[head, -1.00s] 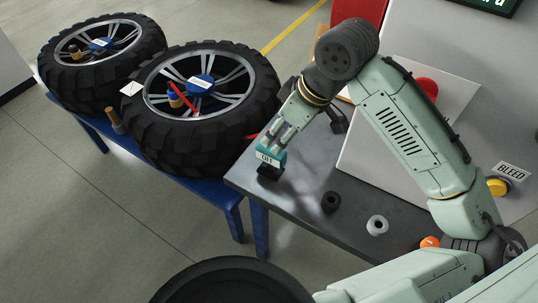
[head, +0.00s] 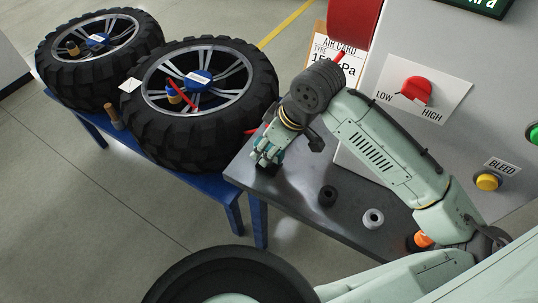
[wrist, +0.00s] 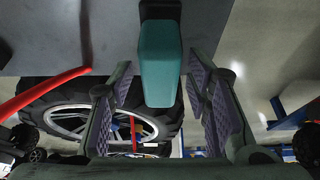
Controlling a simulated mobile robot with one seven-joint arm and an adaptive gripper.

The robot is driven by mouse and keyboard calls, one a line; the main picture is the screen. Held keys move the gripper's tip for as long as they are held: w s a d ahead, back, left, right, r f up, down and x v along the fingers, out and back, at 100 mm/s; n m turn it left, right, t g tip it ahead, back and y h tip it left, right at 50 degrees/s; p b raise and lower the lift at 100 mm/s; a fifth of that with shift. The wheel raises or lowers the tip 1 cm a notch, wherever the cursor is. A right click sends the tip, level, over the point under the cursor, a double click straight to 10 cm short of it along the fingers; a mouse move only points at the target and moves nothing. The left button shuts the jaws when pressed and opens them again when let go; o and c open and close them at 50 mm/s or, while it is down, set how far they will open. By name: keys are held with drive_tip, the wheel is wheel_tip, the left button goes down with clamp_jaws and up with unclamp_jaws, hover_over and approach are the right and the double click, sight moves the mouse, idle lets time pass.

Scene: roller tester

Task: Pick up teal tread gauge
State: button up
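The teal tread gauge (wrist: 160,65) shows large in the wrist view, with a teal body and a dark part at its top end. It stands between the two fingers of my gripper (head: 268,158), with a narrow gap on each side. My gripper is open around it. In the head view the gripper is low over the near-left corner of the dark grey table (head: 300,215). The fingers hide most of the gauge there; only a bit of teal shows.
A black ring (head: 327,196), a grey ring (head: 372,218) and an orange item (head: 422,240) are on the table. A blue bench (head: 229,196) with two big tyres (head: 205,125) stands left. The grey tester panel (head: 450,60) rises behind my arm. A red hose (wrist: 50,88) is near the gripper.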

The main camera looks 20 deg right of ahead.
clamp_jaws()
idle(0.3)
drive_tip(key=shift+r, duration=0.15)
idle(0.3)
